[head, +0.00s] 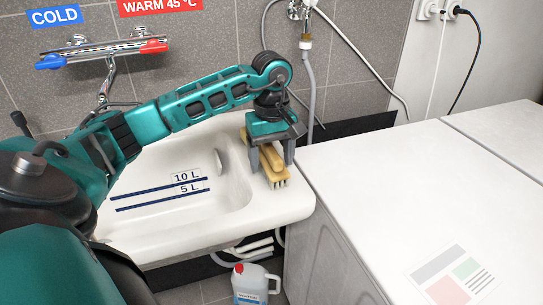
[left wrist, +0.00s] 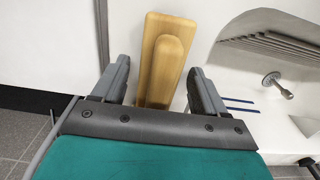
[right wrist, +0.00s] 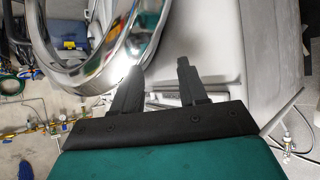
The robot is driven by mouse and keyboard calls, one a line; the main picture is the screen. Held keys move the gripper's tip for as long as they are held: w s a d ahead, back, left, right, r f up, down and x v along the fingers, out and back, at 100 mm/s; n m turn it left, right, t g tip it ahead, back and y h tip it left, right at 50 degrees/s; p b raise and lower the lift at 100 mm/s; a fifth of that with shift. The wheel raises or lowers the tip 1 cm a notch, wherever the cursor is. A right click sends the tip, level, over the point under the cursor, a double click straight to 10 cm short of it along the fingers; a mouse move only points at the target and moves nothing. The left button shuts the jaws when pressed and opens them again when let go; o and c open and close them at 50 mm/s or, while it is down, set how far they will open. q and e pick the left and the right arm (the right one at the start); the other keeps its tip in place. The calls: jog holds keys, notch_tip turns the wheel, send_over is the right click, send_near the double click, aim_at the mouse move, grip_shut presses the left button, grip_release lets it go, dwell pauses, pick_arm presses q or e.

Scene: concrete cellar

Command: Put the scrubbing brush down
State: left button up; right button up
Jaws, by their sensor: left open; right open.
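The scrubbing brush (head: 274,176) has a pale wooden body and bristles that point down. It rests at the right rim of the white sink (head: 300,203). My left gripper (head: 270,162) is above it, with one finger on each side. In the left wrist view the wooden brush (left wrist: 165,60) lies between the two open fingers (left wrist: 160,85), with gaps visible on both sides. My right gripper (right wrist: 152,80) is open and empty in the right wrist view. It does not show in the head view.
A white worktop (head: 400,190) stands to the right of the sink and is mostly clear, with a printed sheet (head: 452,280) near its front. A jug with a red cap (head: 255,285) stands on the floor. A mixer tap (head: 105,60) and a hose (head: 312,90) are on the wall. A shiny metal ring (right wrist: 110,50) is near my right gripper.

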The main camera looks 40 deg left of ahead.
aim_at(271, 150)
pick_arm(q)
notch_tip(271, 150, up, 11)
jog(key=shift+p, duration=0.6)
jog(key=shift+r, duration=0.65)
